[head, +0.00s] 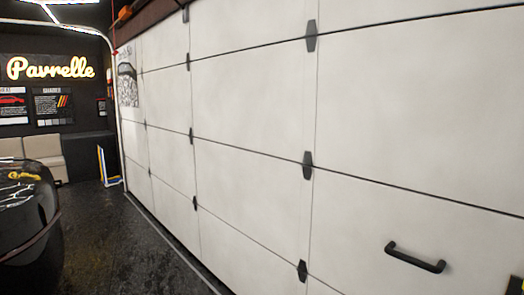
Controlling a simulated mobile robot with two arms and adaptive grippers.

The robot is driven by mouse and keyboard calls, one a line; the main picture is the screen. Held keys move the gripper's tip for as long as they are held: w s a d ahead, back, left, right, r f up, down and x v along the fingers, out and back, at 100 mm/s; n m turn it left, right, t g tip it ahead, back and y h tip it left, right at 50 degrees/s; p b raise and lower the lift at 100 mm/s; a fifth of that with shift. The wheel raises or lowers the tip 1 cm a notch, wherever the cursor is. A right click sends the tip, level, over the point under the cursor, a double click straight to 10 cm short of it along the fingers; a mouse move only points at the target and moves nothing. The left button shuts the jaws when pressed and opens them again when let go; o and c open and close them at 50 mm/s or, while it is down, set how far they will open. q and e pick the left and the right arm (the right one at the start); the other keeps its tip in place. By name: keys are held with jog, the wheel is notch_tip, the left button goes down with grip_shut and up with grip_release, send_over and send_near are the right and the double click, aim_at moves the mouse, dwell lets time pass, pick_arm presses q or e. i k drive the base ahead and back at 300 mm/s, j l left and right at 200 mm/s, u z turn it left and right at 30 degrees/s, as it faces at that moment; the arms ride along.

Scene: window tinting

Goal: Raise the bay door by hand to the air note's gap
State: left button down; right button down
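The white sectional bay door (250,100) fills the middle and right of the head view. Its panels meet at thin dark seams with black hinges (307,165) along them. A black pull handle (415,258) is fixed to a low panel at the lower right. The door's lower edge runs along the floor at the left with no clear gap showing; its lower right part is out of frame. A sheet with a dark drawing (127,78) is on the door's far left part; its text is too small to read. Neither gripper is in view.
A dark glossy car (28,215) stands at the lower left, with a yellow item (20,176) on it. A beige seat (45,150) and a lit "Pavrelle" sign (50,67) are at the back. Dark floor (120,240) lies free between car and door.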

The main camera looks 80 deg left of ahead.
aim_at(287, 146)
jog(key=u, duration=3)
